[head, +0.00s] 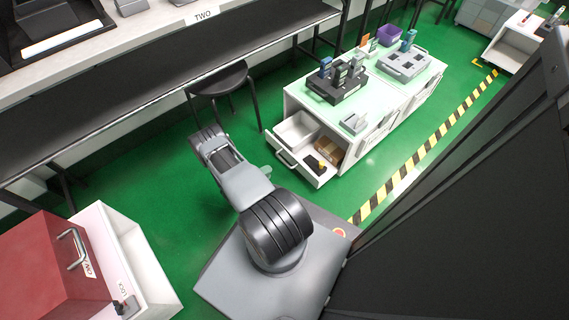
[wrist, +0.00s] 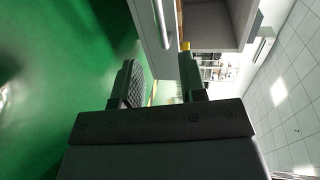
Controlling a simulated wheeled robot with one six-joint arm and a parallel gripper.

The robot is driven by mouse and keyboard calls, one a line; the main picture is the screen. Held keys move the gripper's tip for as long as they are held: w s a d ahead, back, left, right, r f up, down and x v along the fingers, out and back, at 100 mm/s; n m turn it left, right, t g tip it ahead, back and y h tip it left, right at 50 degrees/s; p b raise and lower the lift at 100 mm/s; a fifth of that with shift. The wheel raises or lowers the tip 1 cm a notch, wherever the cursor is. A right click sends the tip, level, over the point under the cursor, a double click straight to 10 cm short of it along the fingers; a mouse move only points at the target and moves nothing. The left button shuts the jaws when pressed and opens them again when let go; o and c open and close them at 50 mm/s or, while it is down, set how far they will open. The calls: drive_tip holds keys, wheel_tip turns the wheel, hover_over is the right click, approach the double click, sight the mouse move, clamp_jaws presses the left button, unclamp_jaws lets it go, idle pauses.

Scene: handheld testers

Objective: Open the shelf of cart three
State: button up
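A white cart (head: 352,158) with a pale green top stands right of centre in the head view; I cannot read a number on it. Its shelf, a white drawer (head: 318,178), is pulled partly out, with a bar handle (head: 285,159) on its front. Brown boxes and a small black-and-yellow thing lie inside. In the wrist view my gripper (wrist: 160,76) has its two dark fingers apart, with nothing visibly held. A white panel (wrist: 145,27) with a slim bar (wrist: 163,22) is ahead of the fingers. I cannot make out the fingers in the head view.
Handheld testers in a dark stand (head: 336,85) and a grey tray (head: 404,64) are on the white cart units. A black stool (head: 218,78) stands left of the drawer. A red box (head: 45,268) is at lower left. Green floor (head: 150,175) is clear between them.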

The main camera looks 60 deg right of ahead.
sight(285, 162)
drive_tip(key=b+x, duration=0.3)
drive_tip(key=x, duration=0.8)
clamp_jaws()
idle(0.3)
